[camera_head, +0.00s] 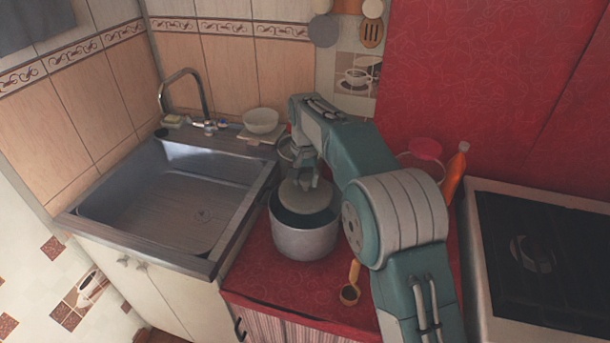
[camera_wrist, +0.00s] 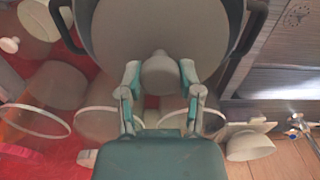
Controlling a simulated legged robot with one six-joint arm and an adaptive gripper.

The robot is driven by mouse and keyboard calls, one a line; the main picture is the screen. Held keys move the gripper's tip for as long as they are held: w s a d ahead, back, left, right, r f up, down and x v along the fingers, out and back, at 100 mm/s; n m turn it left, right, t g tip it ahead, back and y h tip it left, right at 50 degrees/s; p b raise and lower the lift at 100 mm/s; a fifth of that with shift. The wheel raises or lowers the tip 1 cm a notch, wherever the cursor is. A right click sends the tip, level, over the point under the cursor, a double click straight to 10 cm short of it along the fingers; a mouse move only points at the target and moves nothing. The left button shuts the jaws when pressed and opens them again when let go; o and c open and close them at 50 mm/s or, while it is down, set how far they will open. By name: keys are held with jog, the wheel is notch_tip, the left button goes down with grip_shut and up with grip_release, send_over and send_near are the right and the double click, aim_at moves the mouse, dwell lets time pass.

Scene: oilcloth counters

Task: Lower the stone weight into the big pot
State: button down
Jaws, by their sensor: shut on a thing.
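The big pot (camera_head: 303,243) is a grey metal pot standing upright on the red counter beside the sink. The stone weight (camera_head: 308,197) is a grey round disc with a knob on top. My gripper (camera_head: 307,180) is shut on that knob and holds the disc over the pot's mouth. Dark pot interior shows in front of the disc, but how far it sits above or below the rim is hard to tell. In the wrist view, the fingers (camera_wrist: 160,82) grip the stone weight's knob (camera_wrist: 160,72), and the disc hides most of the pot.
A steel sink (camera_head: 150,205) lies left of the pot and a stove (camera_head: 540,265) far right. A small ladle (camera_head: 350,291) lies in front right. A white bowl (camera_head: 261,121), a pink-lidded jar (camera_head: 425,150) and an orange bottle (camera_head: 455,172) stand behind.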

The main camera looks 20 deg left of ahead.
notch_tip(320, 180, down, 10)
dwell(2.3)
jog(key=shift+f, duration=1.2)
dwell(1.2)
jog(key=shift+c, duration=0.9)
grip_release()
jog(key=shift+f, duration=0.15)
notch_tip(320, 180, up, 12)
jog(key=shift+r, duration=0.1)
